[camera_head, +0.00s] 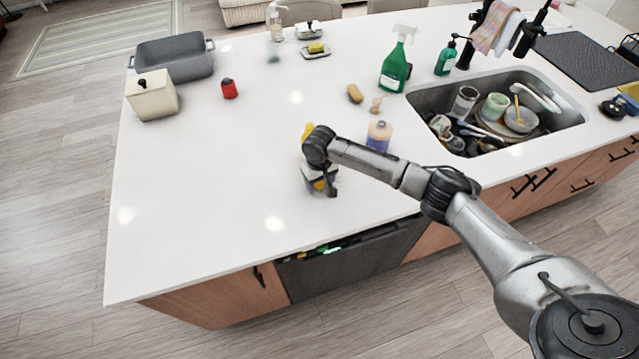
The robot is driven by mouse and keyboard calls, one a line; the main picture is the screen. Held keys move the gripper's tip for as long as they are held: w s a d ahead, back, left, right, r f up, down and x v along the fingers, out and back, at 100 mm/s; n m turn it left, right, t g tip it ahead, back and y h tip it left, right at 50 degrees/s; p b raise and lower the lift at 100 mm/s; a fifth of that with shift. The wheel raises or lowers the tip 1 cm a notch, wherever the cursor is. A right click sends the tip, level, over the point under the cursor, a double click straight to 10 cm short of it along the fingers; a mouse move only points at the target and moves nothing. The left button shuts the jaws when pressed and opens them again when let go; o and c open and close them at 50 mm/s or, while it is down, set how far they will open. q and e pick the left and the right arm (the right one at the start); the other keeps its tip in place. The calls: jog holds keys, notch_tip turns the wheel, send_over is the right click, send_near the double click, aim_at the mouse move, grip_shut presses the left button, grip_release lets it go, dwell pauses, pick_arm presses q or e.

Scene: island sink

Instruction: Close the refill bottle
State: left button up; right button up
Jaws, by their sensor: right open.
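A bottle (308,131) with a yellow top stands on the white counter near its front edge. My right gripper and wrist cover most of it, so I cannot tell whether it is closed. White, yellow and blue parts show below the wrist. My right gripper (331,190) is open and points down at the bottle, its fingers close in front of it; I cannot tell whether they touch it. A small red item with a dark top (229,89) stands apart at the back left. My left gripper is not in view.
A purple jar (379,136) stands right of my wrist. A grey tub (180,62) and cream canister (152,98) stand back left. The left counter is clear.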

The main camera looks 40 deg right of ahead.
jog(key=shift+c, duration=0.4)
jog(key=c, duration=0.9)
